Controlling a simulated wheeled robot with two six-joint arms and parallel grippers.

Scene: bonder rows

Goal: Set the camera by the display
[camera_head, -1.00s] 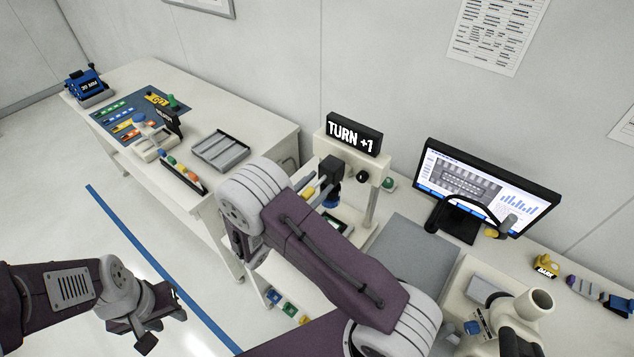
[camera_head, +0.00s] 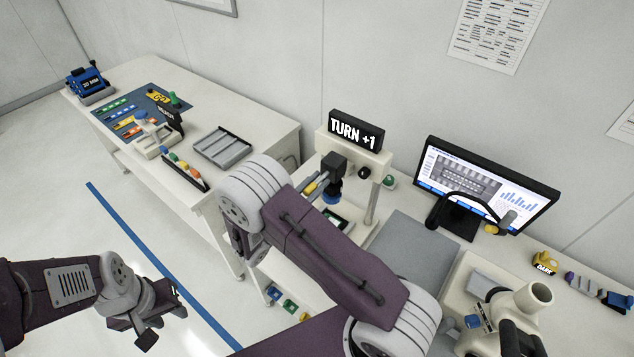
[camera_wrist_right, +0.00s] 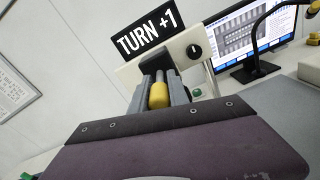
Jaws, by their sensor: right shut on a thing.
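The display is a black sign (camera_head: 355,130) reading "TURN +1" on top of the white stand (camera_head: 380,167); it also shows in the right wrist view (camera_wrist_right: 145,30). The camera, a black block (camera_head: 334,166) with a blue ring (camera_head: 331,197) below it, is in front of the stand. A yellow knob (camera_wrist_right: 158,95) sits on the camera's near side. My right gripper (camera_head: 312,188) is shut on the yellow knob, its grey fingers on either side. The arm partly hides the gripper in the head view. My left gripper (camera_head: 160,328) is open and empty above the floor, lower left.
A monitor (camera_head: 487,185) stands to the right, with a black curved arm (camera_head: 437,212) before it. A white microscope-like device (camera_head: 540,295) is at lower right. The left table (camera_head: 262,125) holds a grey tray (camera_head: 222,149) and colored parts.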

